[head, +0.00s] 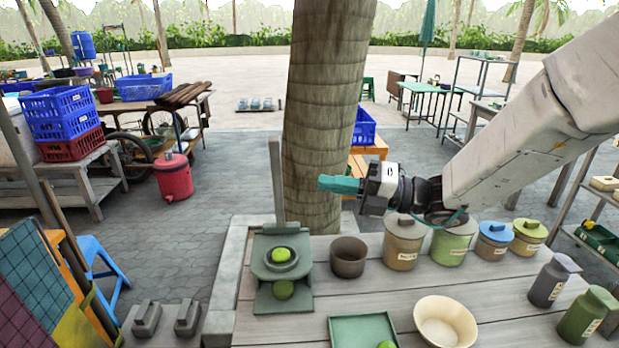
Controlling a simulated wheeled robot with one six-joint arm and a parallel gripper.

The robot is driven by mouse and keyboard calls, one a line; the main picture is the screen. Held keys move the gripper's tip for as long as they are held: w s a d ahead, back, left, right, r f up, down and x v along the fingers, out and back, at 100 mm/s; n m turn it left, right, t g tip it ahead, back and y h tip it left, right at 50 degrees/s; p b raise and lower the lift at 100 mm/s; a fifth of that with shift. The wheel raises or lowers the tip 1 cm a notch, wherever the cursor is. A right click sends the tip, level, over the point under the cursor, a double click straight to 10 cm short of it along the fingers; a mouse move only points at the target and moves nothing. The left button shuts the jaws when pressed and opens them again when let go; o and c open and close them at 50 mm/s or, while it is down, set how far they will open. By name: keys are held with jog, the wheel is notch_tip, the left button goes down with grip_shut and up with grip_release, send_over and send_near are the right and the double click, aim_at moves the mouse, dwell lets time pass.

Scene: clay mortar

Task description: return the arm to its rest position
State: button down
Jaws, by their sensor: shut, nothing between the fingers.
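My gripper (338,185) has teal fingers, points left and is shut and empty. It is held in the air above the table, in front of the palm trunk. My arm comes in from the upper right.
Lidded jars (404,242) stand along the table's (487,297) back edge, close under my wrist. The palm trunk (322,110) rises behind the gripper.

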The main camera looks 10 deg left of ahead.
jog(key=s+d+f+n+g+h, duration=0.25)
jog(key=s+d+n+h, duration=0.25)
jog(key=s+n, duration=0.4)
jog(key=s+d+f+n+g+h, duration=0.2)
jog(key=s+d+f+n+h, duration=0.35)
jog(key=n, duration=0.55)
jog(key=s+d+r+n+t+h, duration=0.2)
jog(key=s+d+n+t+h, duration=0.1)
jog(key=d, duration=0.7)
jog(key=s+d+r+n+t+h, duration=0.3)
jog(key=s+d+n+h, duration=0.2)
jog(key=s+d+n, duration=0.3)
jog(key=shift+d+h, duration=0.35)
jog(key=shift+d, duration=0.85)
